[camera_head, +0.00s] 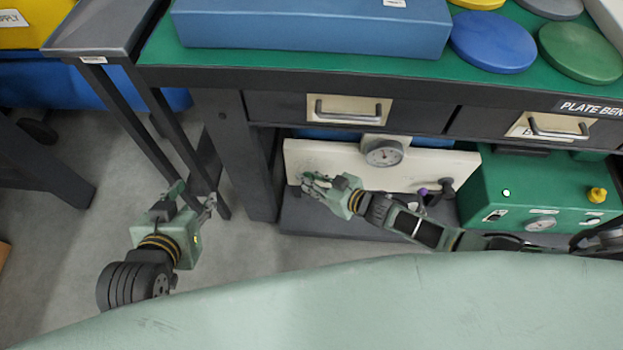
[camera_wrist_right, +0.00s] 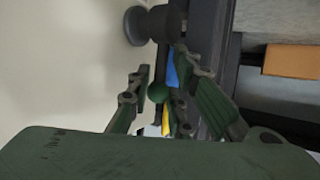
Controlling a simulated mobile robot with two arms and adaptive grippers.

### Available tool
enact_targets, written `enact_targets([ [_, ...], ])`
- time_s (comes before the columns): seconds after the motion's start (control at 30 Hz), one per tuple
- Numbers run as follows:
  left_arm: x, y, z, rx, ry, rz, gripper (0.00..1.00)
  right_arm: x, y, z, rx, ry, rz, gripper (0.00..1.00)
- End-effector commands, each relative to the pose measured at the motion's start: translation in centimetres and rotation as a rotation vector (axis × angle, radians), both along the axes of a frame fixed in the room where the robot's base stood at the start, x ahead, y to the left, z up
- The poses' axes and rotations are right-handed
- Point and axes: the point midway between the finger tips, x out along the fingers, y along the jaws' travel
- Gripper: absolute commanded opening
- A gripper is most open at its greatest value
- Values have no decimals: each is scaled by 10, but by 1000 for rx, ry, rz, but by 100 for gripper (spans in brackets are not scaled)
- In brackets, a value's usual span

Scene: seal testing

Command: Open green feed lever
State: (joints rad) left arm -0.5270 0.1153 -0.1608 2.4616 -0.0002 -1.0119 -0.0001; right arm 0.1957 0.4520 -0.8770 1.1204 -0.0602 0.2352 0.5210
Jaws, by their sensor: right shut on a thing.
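The green feed lever shows in the right wrist view as a round green knob (camera_wrist_right: 158,92) between my right gripper's fingers. My right gripper (camera_wrist_right: 162,78) is shut on this knob. In the head view my right gripper (camera_head: 312,184) is in front of the left part of a cream panel (camera_head: 300,156) under the bench, and its fingers hide the green lever there. My left gripper (camera_head: 193,199) is open and empty, beside the dark table legs at the left, well away from the panel.
A gauge (camera_head: 383,152) is on the panel's top edge. A purple knob (camera_head: 422,191) and a dark knob (camera_head: 446,186) are to the right of my right gripper. A green box (camera_head: 530,190) stands further right. Drawers with handles (camera_head: 349,112) hang above.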

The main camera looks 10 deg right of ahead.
Motion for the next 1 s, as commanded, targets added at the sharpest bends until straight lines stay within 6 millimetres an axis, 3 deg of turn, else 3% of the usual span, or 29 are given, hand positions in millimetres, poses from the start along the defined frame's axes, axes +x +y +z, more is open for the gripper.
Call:
enact_targets([
  [0.13,0,0,0,0,0,0,40,0,1,0,0,0,1,29],
  [0.53,0,-1,0,-2,-2,-2,40,-5,-4,1,0,1,0,29],
  [1.0,0,0,0,-1,-2,-1,40,-67,-54,36,0,2,3,29],
])
